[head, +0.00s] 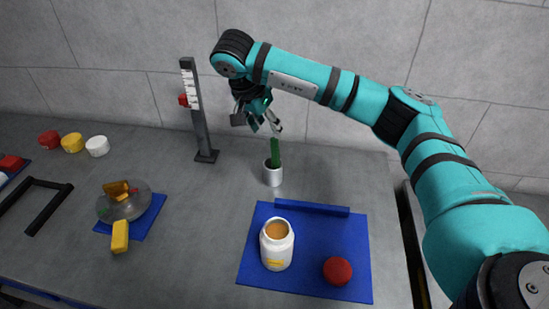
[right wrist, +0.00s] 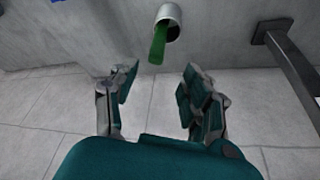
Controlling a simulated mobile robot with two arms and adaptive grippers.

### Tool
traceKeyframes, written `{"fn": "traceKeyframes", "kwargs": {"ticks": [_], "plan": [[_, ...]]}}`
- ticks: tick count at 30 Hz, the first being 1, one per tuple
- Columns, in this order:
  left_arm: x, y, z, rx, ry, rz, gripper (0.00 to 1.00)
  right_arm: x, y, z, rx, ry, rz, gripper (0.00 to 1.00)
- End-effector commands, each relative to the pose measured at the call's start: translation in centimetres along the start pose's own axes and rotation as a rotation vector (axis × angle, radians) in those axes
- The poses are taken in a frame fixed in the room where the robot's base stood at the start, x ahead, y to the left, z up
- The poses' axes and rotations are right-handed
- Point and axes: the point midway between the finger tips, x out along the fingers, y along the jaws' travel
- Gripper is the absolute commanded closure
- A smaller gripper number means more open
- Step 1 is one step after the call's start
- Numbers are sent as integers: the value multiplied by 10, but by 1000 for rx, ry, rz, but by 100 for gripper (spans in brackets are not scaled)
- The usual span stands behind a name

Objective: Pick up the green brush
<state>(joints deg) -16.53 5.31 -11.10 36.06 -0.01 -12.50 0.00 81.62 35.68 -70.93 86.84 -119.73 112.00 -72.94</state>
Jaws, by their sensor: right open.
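The green brush (head: 275,152) stands upright in a small white-grey cup (head: 273,176) on the table. Only its green upper part shows; the rest is hidden inside the cup. In the right wrist view the brush (right wrist: 158,46) sticks out of the cup (right wrist: 169,15) near the top of the picture. My right gripper (head: 265,126) is above the brush and slightly to its left in the head view. In the right wrist view its two fingers (right wrist: 158,85) are spread apart with nothing between them, and the brush is beyond their tips. My left gripper is not in view.
A grey stand with a scale (head: 198,120) rises left of the cup. In front, a blue mat (head: 330,238) bears a white jar (head: 277,248) and a red lid (head: 338,270). A glass dish (head: 124,205) and colored caps (head: 72,143) lie farther left.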

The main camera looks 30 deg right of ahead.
Motion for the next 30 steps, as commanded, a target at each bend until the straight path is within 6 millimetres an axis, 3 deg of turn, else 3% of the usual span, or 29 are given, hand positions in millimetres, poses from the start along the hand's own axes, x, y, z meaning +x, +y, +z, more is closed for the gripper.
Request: {"fn": "traceKeyframes", "kwargs": {"ticks": [3,7,15,24,30], "plan": [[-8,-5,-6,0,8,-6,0,25,1,-1,1,-1,5,52],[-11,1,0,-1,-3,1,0,45,1,-1,-1,0,3,52],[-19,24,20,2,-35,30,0,65,2,-2,0,0,2,52],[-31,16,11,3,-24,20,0,105,3,-2,0,1,1,52],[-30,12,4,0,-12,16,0,109,3,-2,-1,1,-1,52]]}}
